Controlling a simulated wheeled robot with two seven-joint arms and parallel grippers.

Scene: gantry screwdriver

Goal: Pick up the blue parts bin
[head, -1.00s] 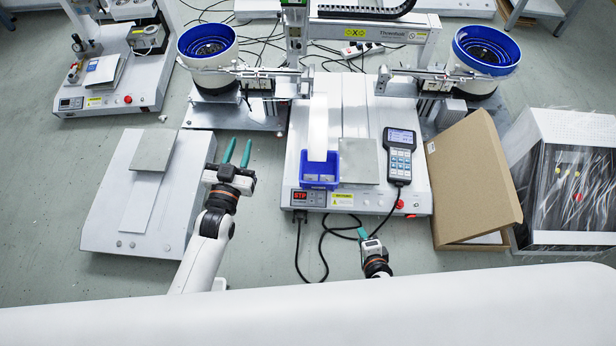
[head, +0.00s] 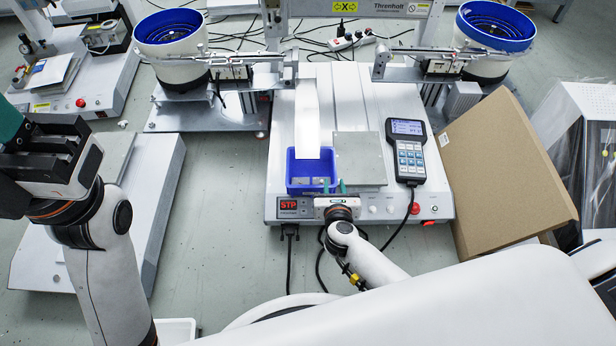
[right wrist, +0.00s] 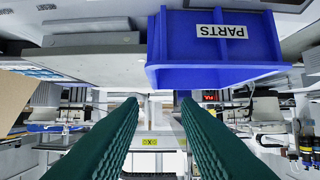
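The blue parts bin (head: 312,176) sits near the front edge of the white machine base, with small grey parts in it. In the right wrist view the bin (right wrist: 215,40) appears upside down, with its PARTS label, above and right of the fingers. My right gripper (head: 334,187) is at the front of the base, close to the bin's front right corner. Its two green fingers (right wrist: 158,108) are apart with nothing between them. My left gripper (head: 42,160) is at the left edge, far from the bin; its fingertips are mostly cut off.
A white chute (head: 307,118) comes down behind the bin. A cardboard box (head: 508,172) leans at the right. Cables hang in front of the base.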

